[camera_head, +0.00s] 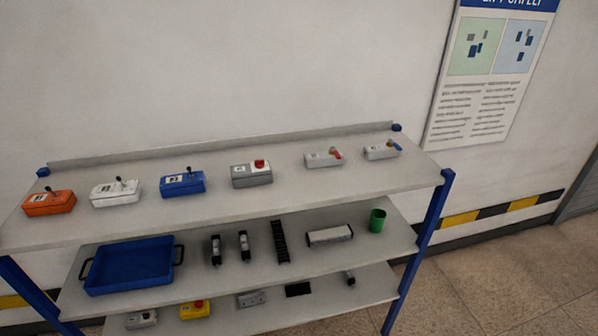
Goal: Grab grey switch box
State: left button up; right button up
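A grey switch box (252,175) with a red button on its top sits near the middle of the top shelf (300,191). It is between a blue box with a black lever and a smaller light grey device. Nothing covers it and nothing touches it. Neither of my grippers shows in the head view.
On the top shelf stand an orange box (49,203), a white box (115,193), a blue box (183,184) and small grey devices (323,159) (381,151). Lower shelves hold a blue tray (130,267), a green cup (377,221) and other parts. Blue posts (431,220) edge the rack.

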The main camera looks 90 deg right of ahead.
aim_at(243, 174)
jog(key=z, duration=2.55)
